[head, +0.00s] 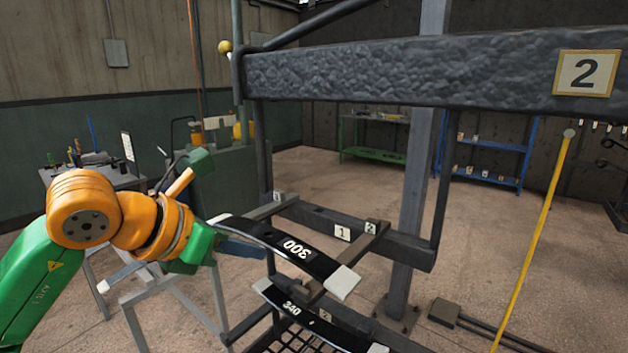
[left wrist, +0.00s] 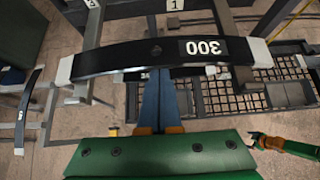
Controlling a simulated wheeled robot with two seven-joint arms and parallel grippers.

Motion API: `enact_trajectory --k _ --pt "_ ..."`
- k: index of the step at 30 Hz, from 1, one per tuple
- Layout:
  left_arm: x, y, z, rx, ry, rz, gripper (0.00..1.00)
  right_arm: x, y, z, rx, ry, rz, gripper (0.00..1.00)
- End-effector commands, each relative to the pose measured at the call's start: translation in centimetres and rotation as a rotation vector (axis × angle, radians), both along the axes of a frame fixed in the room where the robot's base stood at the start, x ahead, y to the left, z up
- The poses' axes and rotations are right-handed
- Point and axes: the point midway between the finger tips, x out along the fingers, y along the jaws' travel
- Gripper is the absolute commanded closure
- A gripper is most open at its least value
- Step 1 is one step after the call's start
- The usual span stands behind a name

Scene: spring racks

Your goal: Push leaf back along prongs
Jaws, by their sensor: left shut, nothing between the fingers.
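A black curved leaf marked 300 (head: 285,243) with pale end pads lies across two prongs, a left prong (head: 272,207) and a right prong (head: 350,252).
A second leaf marked 340 (head: 300,311) lies below the first. A rough grey beam (head: 420,68) with a 2 plate crosses above. A grey post (head: 414,200) and a yellow pole (head: 533,240) stand to the right. Another leaf (left wrist: 28,100) lies at the far left.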

Motion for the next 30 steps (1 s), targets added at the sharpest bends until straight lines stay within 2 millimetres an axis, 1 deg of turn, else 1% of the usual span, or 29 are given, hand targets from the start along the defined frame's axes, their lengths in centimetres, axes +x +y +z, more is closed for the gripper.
enact_trajectory --k 30 --pt "3.2 -2.6 0.2 -0.001 0.001 -0.002 1.00 0.0 -0.1 2.5 -0.001 0.000 0.000 0.09"
